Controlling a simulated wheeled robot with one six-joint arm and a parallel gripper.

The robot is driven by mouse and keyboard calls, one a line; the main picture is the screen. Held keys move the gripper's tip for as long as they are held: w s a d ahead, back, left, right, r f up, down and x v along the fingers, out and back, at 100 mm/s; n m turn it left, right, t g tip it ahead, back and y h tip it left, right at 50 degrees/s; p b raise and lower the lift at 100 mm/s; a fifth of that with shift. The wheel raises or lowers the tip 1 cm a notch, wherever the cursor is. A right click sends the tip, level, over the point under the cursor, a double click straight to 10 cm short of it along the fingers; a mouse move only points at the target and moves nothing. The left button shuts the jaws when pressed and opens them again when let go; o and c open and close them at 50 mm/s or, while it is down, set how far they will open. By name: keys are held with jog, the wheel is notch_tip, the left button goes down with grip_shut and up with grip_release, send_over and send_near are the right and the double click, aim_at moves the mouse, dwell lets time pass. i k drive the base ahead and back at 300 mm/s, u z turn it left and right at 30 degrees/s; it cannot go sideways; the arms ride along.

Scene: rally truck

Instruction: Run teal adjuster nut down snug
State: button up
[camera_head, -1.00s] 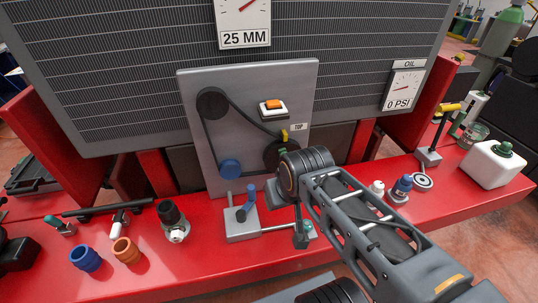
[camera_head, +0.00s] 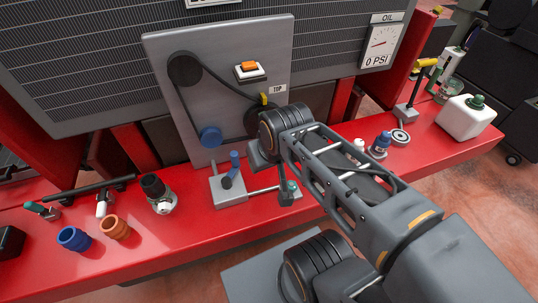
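The teal adjuster nut (camera_head: 293,186) is a small teal piece at the right end of a metal rod. The rod (camera_head: 263,190) runs right from a grey block (camera_head: 228,188) with a blue lever (camera_head: 235,167) on the red bench. A dark upright piece stands right beside the nut and partly covers it. I cannot tell whether that piece is part of the fixture or of my gripper. My arm reaches in from the lower right, and its dark wrist end (camera_head: 284,130) is just above the nut. My gripper's fingertips cannot be made out, nor whether they touch the nut.
A grey panel (camera_head: 222,125) with belt, pulleys and an orange switch (camera_head: 250,67) stands behind. A blue bottle (camera_head: 380,145) and white jug (camera_head: 466,118) stand right. The gauge (camera_head: 381,43) reads 0 PSI.

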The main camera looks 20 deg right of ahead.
aim_at(293, 186)
jog(key=u, duration=2.05)
jog(key=k, duration=0.8)
jog(key=z, duration=1.25)
